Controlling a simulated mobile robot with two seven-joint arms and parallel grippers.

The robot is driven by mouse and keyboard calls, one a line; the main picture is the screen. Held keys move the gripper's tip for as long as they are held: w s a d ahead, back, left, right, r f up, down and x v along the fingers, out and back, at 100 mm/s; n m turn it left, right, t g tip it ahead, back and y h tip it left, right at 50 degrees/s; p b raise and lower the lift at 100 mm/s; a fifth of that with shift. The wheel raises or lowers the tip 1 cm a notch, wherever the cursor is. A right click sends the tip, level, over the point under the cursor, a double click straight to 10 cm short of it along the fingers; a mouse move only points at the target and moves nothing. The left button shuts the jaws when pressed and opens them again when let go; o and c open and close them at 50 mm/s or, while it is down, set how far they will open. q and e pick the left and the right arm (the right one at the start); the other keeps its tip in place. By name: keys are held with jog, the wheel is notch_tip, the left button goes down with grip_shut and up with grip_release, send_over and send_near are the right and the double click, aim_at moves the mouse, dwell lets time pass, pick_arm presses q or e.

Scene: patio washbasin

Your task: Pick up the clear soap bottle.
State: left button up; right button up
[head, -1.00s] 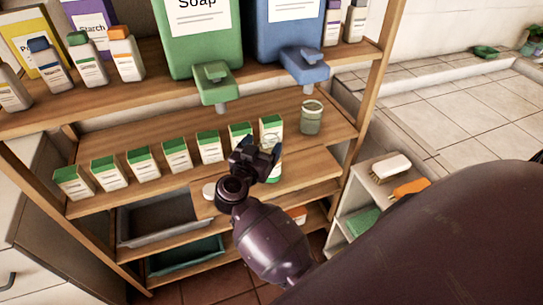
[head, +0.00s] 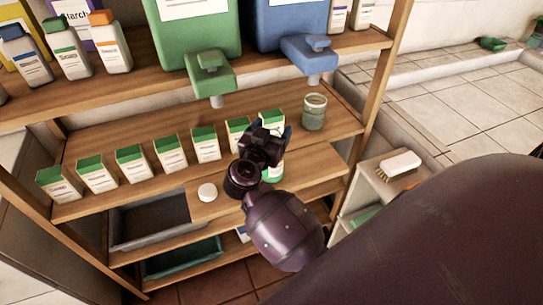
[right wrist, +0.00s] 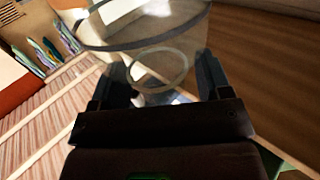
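In the right wrist view, a clear, round-rimmed vessel (right wrist: 150,35), seemingly this bottle, lies between and beyond the two dark fingers of my right gripper (right wrist: 162,88). The fingers are spread apart, one on each side of it. I cannot tell whether they touch it. My left gripper is not in view.
A glass jar (head: 314,113) stands right of the gripper. Several green-topped cartons (head: 171,154) line the shelf to the left. A green soap dispenser (head: 210,72) and a blue one (head: 310,50) overhang from above. A white round lid (head: 207,192) lies near the front.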

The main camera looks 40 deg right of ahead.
jog(key=c, duration=1.2)
